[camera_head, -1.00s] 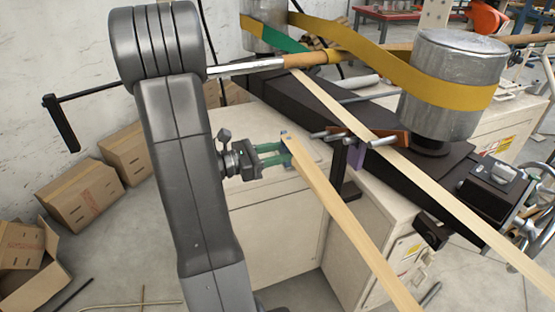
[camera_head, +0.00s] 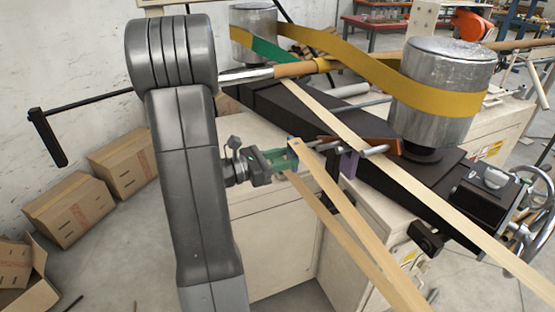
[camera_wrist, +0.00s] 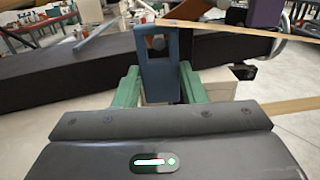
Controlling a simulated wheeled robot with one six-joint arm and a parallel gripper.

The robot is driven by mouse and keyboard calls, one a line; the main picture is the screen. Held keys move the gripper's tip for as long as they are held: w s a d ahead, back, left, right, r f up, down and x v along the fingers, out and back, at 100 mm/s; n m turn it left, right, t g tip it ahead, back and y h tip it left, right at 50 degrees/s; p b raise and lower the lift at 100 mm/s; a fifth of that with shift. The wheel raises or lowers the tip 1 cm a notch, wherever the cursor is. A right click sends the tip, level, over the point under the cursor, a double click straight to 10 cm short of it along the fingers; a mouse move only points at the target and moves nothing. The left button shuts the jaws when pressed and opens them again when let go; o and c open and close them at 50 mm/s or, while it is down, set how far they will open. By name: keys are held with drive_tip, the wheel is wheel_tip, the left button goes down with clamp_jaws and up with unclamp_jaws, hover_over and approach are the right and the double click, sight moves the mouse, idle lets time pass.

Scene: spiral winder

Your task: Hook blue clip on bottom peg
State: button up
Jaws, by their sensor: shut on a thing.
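My gripper (camera_head: 280,159) has green fingers and is shut on the blue clip (camera_wrist: 157,65). In the head view only a small part of the clip (camera_head: 293,150) shows at the fingertips. A pale strip (camera_head: 345,206) runs from the clip down to the right. Metal pegs (camera_head: 375,150) stick out by the brown bracket, just right of the clip; a gap shows between them. I cannot tell clearly which is the bottom peg.
A purple clip (camera_head: 348,163) hangs below the pegs at another pale strip (camera_head: 420,186). A second pale run (camera_head: 330,222) lies below the held strip. The dark machine beam (camera_head: 300,112) and metal drum (camera_head: 440,75) with yellow belt stand behind. Cardboard boxes (camera_head: 70,207) lie left.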

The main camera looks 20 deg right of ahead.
drive_tip(key=d+f+b, duration=0.1)
drive_tip(key=d, duration=0.5)
drive_tip(key=shift+w+d, duration=0.15)
drive_tip(key=shift+w, duration=0.1)
idle(0.4)
idle(0.6)
drive_tip(key=o, duration=1.1)
drive_tip(key=shift+c, duration=0.2)
drive_tip(key=s+a, duration=0.1)
drive_tip(key=a, duration=1.2)
drive_tip(key=shift+a, duration=0.35)
